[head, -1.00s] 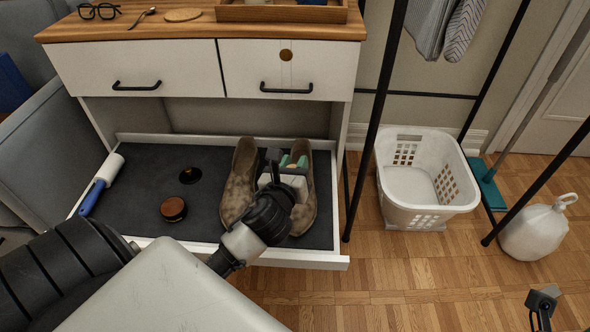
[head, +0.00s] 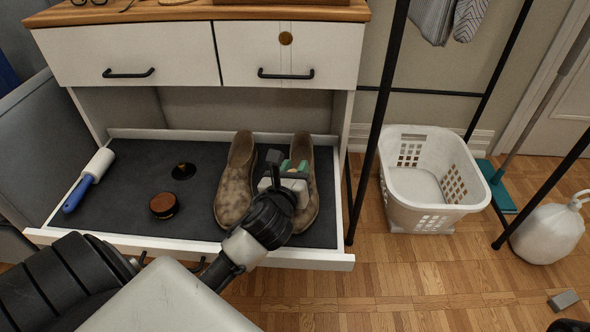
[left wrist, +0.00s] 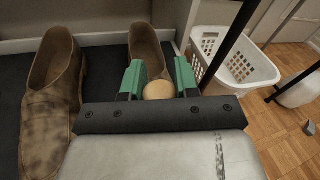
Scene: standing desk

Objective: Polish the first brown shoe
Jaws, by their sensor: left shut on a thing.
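Two brown shoes stand side by side in the dark-lined open drawer (head: 120,222). The left shoe (head: 236,190) has a blotchy, scuffed surface, also clear in the left wrist view (left wrist: 50,115). The right shoe (head: 308,205) is partly hidden by my left gripper (head: 285,172). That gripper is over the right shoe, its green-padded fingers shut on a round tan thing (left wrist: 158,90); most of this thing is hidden. Whether it touches the shoe I cannot tell. A round brown-topped item (head: 163,204) and a small black disc (head: 183,171) lie left of the shoes.
A blue-handled lint roller (head: 90,180) lies at the drawer's left. A white basket (head: 432,185), a white jug (head: 548,235) and a teal-headed mop (head: 497,190) stand on the floor at right. A black rack post (head: 376,110) rises close beside the drawer.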

